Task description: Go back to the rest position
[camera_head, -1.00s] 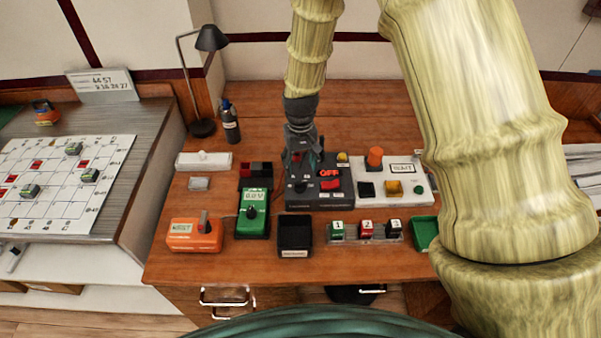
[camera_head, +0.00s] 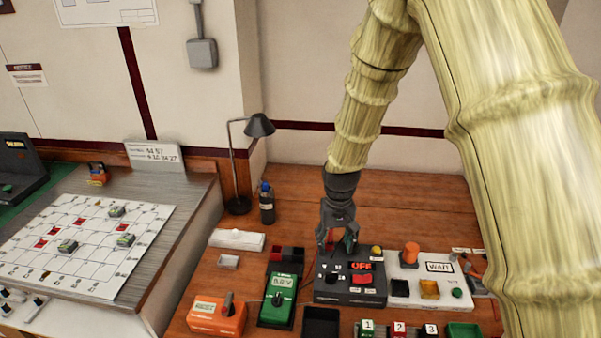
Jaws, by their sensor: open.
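My gripper (camera_head: 338,240) is the dark end of my pale, ribbed arm. It points down above the back of the dark switch box (camera_head: 346,282), which has a red OFF label (camera_head: 361,266) and a red switch. The jaws look open, and I see nothing held between them. The gripper partly hides the back of the box. I cannot tell exactly how far above the box the fingertips are.
A white panel (camera_head: 408,291) with an orange knob stands right of the box. A green meter (camera_head: 279,300) and orange unit (camera_head: 217,314) stand left. A lamp (camera_head: 257,126) and bottle (camera_head: 267,204) stand behind. The back of the desk is clear.

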